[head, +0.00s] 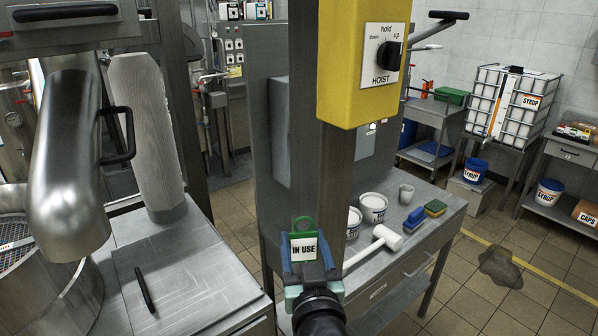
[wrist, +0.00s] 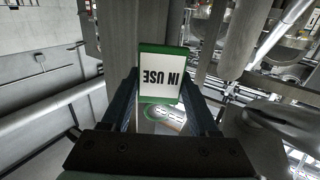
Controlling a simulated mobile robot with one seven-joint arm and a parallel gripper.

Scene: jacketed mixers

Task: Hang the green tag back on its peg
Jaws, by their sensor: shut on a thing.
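The green tag (head: 304,249) has a white face reading "IN USE" and a green ring at its top. My gripper (head: 303,268) is shut on it and holds it upright, ring up, in front of the grey post (head: 338,185) under the yellow hoist box. In the wrist view the tag (wrist: 161,77) sits between both fingers of my gripper (wrist: 163,95), its lettering upside down; part of the green ring shows below it. I cannot make out the peg in either view. I cannot tell whether the tag touches the post.
A steel bench (head: 425,235) at right holds tubs, a white mallet (head: 375,242), a cup and sponges. A steel cabinet top (head: 180,280) with a black handle is at left. A dark puddle (head: 502,267) lies on the floor.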

